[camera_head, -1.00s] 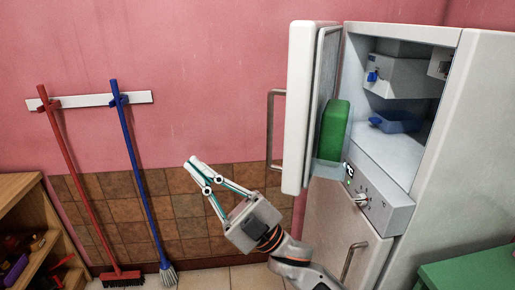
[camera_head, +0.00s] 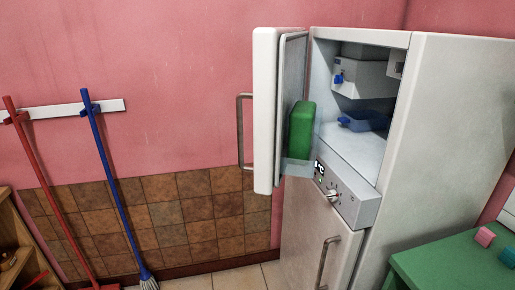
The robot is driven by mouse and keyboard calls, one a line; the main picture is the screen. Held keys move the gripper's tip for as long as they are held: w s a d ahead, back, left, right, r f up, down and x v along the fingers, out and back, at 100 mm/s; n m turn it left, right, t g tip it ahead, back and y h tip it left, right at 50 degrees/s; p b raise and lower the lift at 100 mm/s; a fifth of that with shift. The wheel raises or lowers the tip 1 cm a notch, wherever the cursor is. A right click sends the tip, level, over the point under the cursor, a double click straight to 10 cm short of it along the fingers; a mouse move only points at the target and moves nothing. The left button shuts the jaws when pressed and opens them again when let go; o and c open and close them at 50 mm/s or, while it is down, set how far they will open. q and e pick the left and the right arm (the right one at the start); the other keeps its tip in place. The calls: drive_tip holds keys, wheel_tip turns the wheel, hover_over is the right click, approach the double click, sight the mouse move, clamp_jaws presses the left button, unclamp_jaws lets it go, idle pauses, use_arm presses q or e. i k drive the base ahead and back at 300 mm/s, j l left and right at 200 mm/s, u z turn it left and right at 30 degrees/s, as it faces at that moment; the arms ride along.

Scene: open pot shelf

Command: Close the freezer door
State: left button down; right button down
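The freezer door (camera_head: 266,110) is the upper door of a white fridge-freezer (camera_head: 449,130) right of the middle. It stands wide open, swung out to the left, with its grey bar handle (camera_head: 241,132) on the left side. A green container (camera_head: 302,130) sits in the door's inner shelf. The open compartment shows a white box with a blue part (camera_head: 339,78) and a blue tray (camera_head: 366,121). The lower door (camera_head: 315,233) looks shut. Neither of my grippers shows in the head view now.
A red broom (camera_head: 48,190) and a blue broom (camera_head: 115,190) hang from a white wall rail (camera_head: 66,110). A wooden shelf (camera_head: 14,236) stands at the lower left. A green table (camera_head: 455,265) with small pink and blue blocks stands at the lower right. The floor left of the fridge looks clear.

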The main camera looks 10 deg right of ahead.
sight(280, 54)
drive_tip(key=i+j+z, duration=0.1)
drive_tip(key=z, duration=0.35)
drive_tip(key=j+z, duration=0.15)
drive_tip(key=z, duration=0.25)
drive_tip(key=i+j+z, duration=0.1)
drive_tip(key=z, duration=0.35)
drive_tip(key=j+z, duration=0.3)
drive_tip(key=j, duration=0.2)
drive_tip(key=j+z, duration=0.3)
drive_tip(key=j, duration=0.15)
drive_tip(key=k+j+z, duration=0.15)
drive_tip(key=j, duration=0.35)
drive_tip(key=j+z, duration=0.15)
drive_tip(key=j, duration=0.3)
